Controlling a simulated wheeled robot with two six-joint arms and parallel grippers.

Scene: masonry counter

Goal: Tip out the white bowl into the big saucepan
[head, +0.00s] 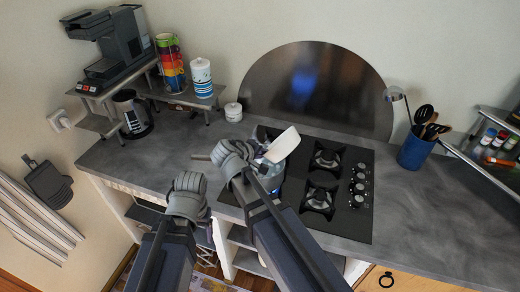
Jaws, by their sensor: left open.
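The white bowl (283,144) is tilted steeply in the air above the left side of the hob. The big saucepan (270,183) stands under it on the hob, mostly hidden by the bowl and my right gripper. My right gripper (257,161) is at the bowl's left edge and appears shut on it; its fingertips are partly hidden. My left gripper (188,181) is open and empty, over the counter's front edge, left of the saucepan. I cannot see inside the bowl or the saucepan.
The black hob (340,215) has free burners on the right. A blue utensil pot (416,150) stands right of it. A small white jar (233,112), a patterned canister (201,78), stacked cups (170,62) and a coffee machine (112,45) are at back left.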

